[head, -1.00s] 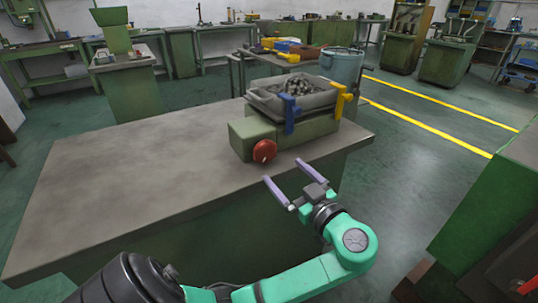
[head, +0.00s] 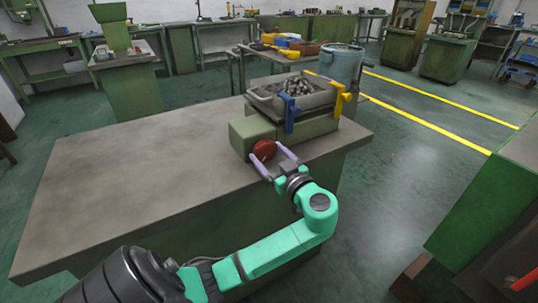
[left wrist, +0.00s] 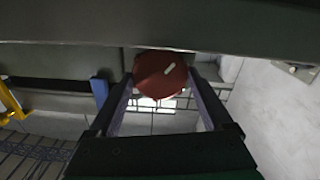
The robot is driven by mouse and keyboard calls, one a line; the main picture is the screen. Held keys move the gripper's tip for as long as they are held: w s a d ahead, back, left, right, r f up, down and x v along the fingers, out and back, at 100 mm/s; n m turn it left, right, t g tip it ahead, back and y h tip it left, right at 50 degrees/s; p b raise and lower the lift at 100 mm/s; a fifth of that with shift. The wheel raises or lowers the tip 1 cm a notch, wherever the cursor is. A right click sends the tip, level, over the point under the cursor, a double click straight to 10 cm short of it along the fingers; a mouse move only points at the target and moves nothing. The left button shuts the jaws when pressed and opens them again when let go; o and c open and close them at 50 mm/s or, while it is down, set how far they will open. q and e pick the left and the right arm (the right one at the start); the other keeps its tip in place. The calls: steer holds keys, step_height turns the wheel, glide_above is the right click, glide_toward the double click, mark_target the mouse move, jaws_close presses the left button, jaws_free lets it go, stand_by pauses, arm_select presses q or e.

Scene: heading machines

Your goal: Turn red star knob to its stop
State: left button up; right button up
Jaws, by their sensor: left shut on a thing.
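The red star knob (head: 264,150) sits on the front face of a green machine box (head: 252,135) on the grey bench. My left gripper (head: 268,158) has a finger on each side of the knob and is shut on it. In the left wrist view the knob (left wrist: 160,74) shows between the two fingers, with a white mark (left wrist: 169,68) slanting up to the right. The knob's back is hidden. My right gripper is not in view.
A tray of small metal parts (head: 299,88) sits on the machine, with a blue clamp (head: 289,113) and a yellow clamp (head: 340,98) at its front. The bench top (head: 130,175) to the left is clear. A grey-blue drum (head: 341,68) stands behind.

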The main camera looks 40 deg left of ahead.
arm_select(q)
steer(key=shift+m, duration=0.3)
steer(key=m, duration=0.2)
steer(key=shift+m, duration=2.1)
steer(key=o, duration=1.2)
steer(key=shift+c, duration=0.2)
steer(key=b+v, duration=0.2)
steer(key=v, duration=1.2)
steer(key=shift+d+r, duration=0.15)
steer(key=shift+d, duration=0.2)
